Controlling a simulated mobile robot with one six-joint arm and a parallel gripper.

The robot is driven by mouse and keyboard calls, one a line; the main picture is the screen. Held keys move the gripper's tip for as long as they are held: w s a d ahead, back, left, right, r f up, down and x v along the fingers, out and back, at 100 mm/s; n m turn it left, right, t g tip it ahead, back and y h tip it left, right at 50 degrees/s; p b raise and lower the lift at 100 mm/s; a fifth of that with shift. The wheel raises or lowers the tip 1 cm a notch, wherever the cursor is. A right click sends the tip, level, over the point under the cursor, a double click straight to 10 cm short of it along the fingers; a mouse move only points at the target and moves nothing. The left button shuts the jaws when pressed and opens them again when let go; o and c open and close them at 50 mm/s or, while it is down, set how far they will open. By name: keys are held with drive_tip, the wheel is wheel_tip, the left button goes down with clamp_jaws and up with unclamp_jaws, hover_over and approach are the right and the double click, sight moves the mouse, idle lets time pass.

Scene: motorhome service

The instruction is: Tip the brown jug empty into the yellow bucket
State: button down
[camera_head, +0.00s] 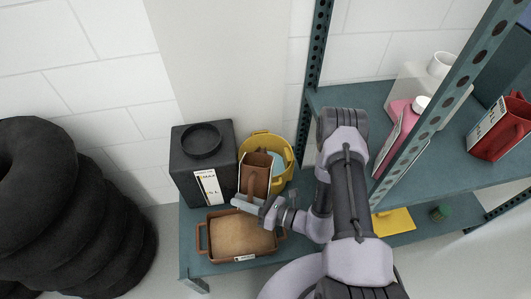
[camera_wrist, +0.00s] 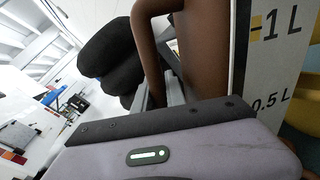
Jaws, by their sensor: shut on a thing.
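The brown jug (camera_head: 257,180) stands out in front of the yellow bucket (camera_head: 288,172) in the head view, overlapping its near left side. My gripper (camera_head: 252,205) is shut on the jug at its near side. In the wrist view the jug (camera_wrist: 205,55) fills the upper middle, with its looped handle to the left and a pale scale strip marked 1 L and 0.5 L to the right. I cannot tell the jug's exact tilt or what is inside it. The bucket's opening shows something light blue; a yellow edge shows at the right of the wrist view.
A black box-like container (camera_head: 185,165) stands left of the bucket. A brown tray (camera_head: 205,249) with tan contents sits in front, below my gripper. A shelf post (camera_head: 318,45) rises to the right, and a shelf holds pink (camera_head: 397,140) and red (camera_head: 498,135) containers. Stacked tyres (camera_head: 75,215) stand far left.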

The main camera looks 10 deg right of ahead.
sight(245, 183)
drive_tip(key=shift+w+d+r+m+g+p, duration=0.15)
drive_tip(key=shift+w+d+r+m+p, duration=0.05)
drive_tip(key=shift+w+r+m+p, duration=0.3)
drive_tip(key=shift+w+d+r+m+g+p, duration=0.15)
drive_tip(key=shift+w+r+m+p, duration=0.2)
drive_tip(key=shift+r, duration=0.2)
drive_tip(key=shift+w+d+f+m, duration=0.1)
drive_tip(key=shift+w+d+m, duration=0.1)
drive_tip(key=shift+w+m, duration=0.45)
drive_tip(key=shift+w+d+r+m+g+p, duration=0.15)
drive_tip(key=shift+r+m+g+p, duration=0.1)
drive_tip(key=shift+r+m+p, duration=0.15)
drive_tip(key=shift+w+d+r+m+g+p, duration=0.1)
drive_tip(key=shift+r+m+g+p, duration=0.2)
drive_tip(key=shift+m, duration=0.2)
drive_tip(key=shift+w+d+r+m+p, duration=0.15)
drive_tip(key=shift+w+r+m+p, duration=0.15)
drive_tip(key=shift+w+r+m, duration=0.25)
